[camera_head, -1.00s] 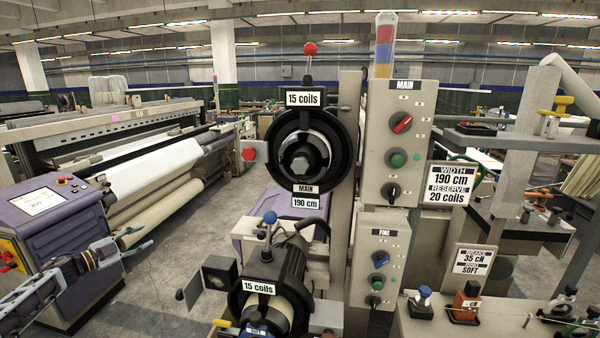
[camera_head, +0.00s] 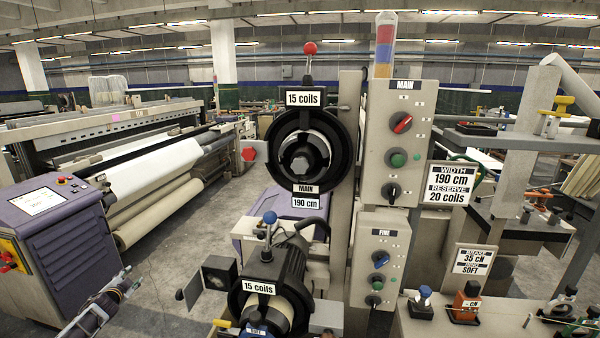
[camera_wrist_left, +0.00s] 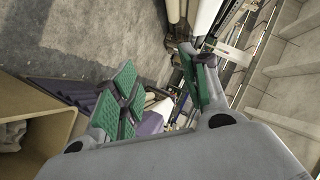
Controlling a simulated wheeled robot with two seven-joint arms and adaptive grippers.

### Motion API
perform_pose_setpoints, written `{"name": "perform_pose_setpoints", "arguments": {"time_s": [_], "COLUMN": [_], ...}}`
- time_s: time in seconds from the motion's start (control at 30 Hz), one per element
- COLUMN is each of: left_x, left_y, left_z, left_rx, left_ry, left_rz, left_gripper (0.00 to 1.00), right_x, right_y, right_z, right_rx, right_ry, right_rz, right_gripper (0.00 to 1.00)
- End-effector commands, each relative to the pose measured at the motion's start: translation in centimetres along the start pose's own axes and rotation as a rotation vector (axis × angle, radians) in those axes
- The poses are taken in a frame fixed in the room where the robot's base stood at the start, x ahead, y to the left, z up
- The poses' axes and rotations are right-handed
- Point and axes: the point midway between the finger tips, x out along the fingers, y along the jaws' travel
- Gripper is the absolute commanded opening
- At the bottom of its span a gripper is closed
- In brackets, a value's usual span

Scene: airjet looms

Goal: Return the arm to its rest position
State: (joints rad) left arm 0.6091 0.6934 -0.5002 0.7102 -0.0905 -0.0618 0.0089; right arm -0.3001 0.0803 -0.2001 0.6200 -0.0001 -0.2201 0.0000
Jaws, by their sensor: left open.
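My left gripper (camera_head: 126,282) is low at the left in the head view, in front of the purple cabinet and over the floor. Its forearm comes up from the bottom edge. In the left wrist view the gripper (camera_wrist_left: 163,82) has its two green-padded fingers well apart, with nothing held between them. Floor and parts of a machine show beyond the fingers. My right gripper is not in view.
The purple cabinet (camera_head: 58,240) with a screen stands at the left. The main coil unit (camera_head: 305,160), the lower coil unit (camera_head: 262,290) and the control panel (camera_head: 402,145) stand in the middle. Grey floor (camera_head: 165,275) lies open between cabinet and units.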

Motion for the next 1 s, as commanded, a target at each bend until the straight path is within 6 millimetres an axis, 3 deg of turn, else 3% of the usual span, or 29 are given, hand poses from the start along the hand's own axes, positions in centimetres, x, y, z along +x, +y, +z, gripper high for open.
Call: {"name": "perform_pose_setpoints", "arguments": {"time_s": [0.03, 0.27, 0.47, 0.77, 1.0], "left_x": [-0.1, -1.7, -4.1, -9.3, -14.9], "left_y": [2.4, 11.9, 20.3, 32.5, 41.7], "left_z": [1.1, 5.7, 9.0, 12.9, 15.9], "left_rx": [-0.019, -0.105, -0.170, -0.258, -0.314], "left_ry": [-0.033, -0.166, -0.251, -0.340, -0.412], "left_rz": [0.023, 0.117, 0.201, 0.321, 0.413], "left_gripper": [0.45, 0.45, 0.45, 0.45, 0.45], "right_x": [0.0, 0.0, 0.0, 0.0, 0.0], "right_y": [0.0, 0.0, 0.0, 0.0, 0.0], "right_z": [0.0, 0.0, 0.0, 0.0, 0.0], "right_rx": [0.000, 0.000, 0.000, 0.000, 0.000], "right_ry": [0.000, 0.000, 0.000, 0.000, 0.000], "right_rz": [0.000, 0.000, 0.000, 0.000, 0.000], "right_gripper": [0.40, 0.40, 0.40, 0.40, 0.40]}}
